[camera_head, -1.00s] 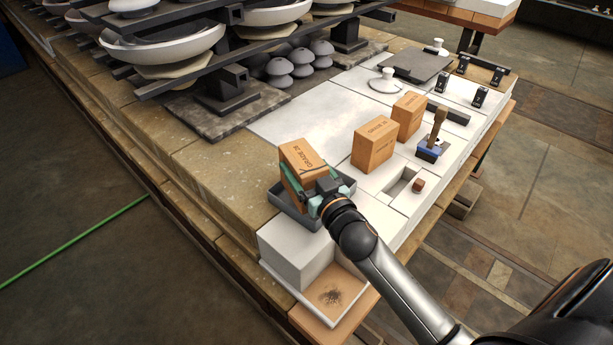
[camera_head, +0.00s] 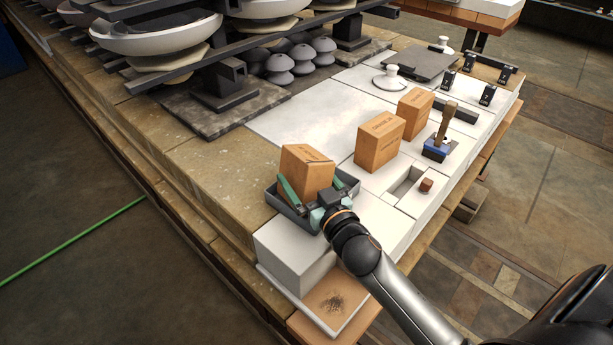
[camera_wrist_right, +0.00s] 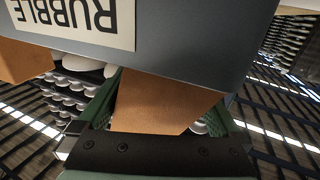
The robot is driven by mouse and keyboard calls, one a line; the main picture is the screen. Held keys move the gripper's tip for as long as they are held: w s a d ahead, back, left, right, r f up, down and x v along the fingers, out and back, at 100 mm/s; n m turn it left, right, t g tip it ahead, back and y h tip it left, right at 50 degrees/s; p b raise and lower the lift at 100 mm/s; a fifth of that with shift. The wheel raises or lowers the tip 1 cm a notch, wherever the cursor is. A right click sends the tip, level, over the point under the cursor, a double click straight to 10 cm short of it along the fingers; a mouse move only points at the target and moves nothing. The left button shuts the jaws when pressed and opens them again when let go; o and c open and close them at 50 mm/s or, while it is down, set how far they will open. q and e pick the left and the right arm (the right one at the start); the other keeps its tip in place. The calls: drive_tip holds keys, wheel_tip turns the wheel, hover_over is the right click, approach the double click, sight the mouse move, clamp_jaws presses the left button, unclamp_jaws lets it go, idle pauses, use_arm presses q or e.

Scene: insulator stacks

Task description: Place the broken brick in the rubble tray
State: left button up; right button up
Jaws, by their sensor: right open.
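The broken brick (camera_head: 307,168), orange with a crack across its top, stands roughly upright in the grey rubble tray (camera_head: 282,207) at the near end of the white bench. My right gripper (camera_head: 314,186) is open, its green fingers spread either side of the brick's near part. In the right wrist view, the brick (camera_wrist_right: 160,105) shows between the fingers, below the tray wall (camera_wrist_right: 200,40) with its RUBBLE label. The brick's foot is hidden by the tray wall and my gripper. My left gripper is out of view.
Two whole bricks (camera_head: 379,140) (camera_head: 414,112) stand farther along the bench. A wooden-handled tool on a blue block (camera_head: 437,150) and a slot with a small brown block (camera_head: 427,185) lie right of them. Racks of insulators (camera_head: 165,40) fill the upper left.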

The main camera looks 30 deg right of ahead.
drive_tip(key=s, duration=1.2)
drive_tip(key=shift+r, duration=0.15)
